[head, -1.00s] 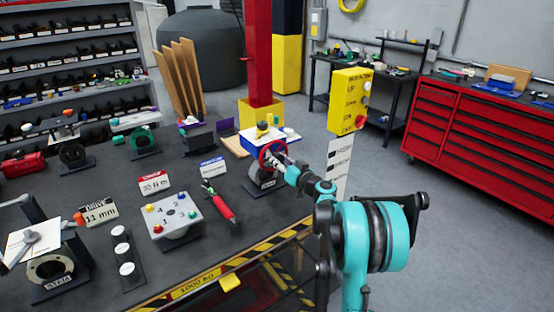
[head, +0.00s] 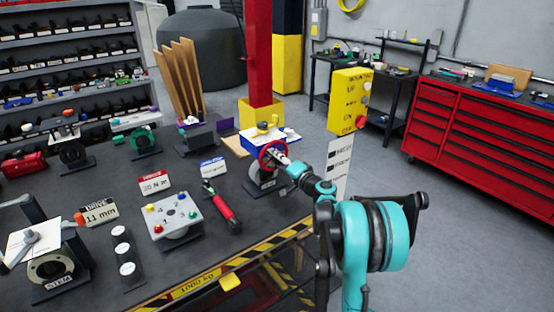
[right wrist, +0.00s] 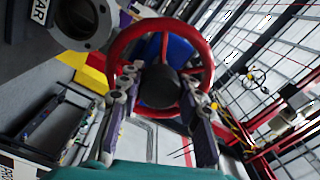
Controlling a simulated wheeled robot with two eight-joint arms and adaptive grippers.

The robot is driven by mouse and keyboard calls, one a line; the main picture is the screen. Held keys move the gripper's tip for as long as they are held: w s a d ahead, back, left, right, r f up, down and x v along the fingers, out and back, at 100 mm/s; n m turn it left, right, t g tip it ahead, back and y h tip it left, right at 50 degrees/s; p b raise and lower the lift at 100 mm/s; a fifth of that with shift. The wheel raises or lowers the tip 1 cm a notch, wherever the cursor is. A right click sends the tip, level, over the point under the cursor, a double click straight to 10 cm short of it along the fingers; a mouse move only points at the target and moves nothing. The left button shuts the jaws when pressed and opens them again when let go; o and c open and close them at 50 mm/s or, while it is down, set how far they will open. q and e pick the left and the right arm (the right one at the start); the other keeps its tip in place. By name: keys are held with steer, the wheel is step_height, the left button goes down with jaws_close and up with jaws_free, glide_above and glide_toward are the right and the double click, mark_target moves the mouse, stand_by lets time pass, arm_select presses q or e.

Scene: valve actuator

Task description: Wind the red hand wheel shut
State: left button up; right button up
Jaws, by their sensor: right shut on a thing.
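The red hand wheel (head: 271,153) is on the front of a blue-topped valve actuator (head: 258,139) near the table's right edge. In the right wrist view the wheel (right wrist: 122,43) fills the upper middle, with a dark round hub (right wrist: 158,87). My right gripper (head: 281,157) reaches the wheel from the right in the head view. In the right wrist view its two fingers (right wrist: 163,95) lie either side of the hub, within the rim's outline, and are shut on the wheel. Their exact contact points are hard to make out. My left gripper is not in view.
A yellow button box (head: 348,101) stands just behind my right arm. A red-handled tool (head: 222,206), a panel with coloured knobs (head: 174,216) and label cards lie left of the actuator. A red post (head: 257,55) rises behind it.

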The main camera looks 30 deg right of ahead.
steer(key=m, duration=0.4)
steer(key=shift+m, duration=0.4)
steer(key=m, duration=0.4)
steer(key=shift+m, duration=0.3)
steer(key=o, duration=1.2)
steer(key=shift+s, duration=0.1)
steer(key=s, duration=0.8)
steer(key=s+d, duration=0.1)
steer(key=s, duration=0.2)
steer(key=shift+s, duration=0.4)
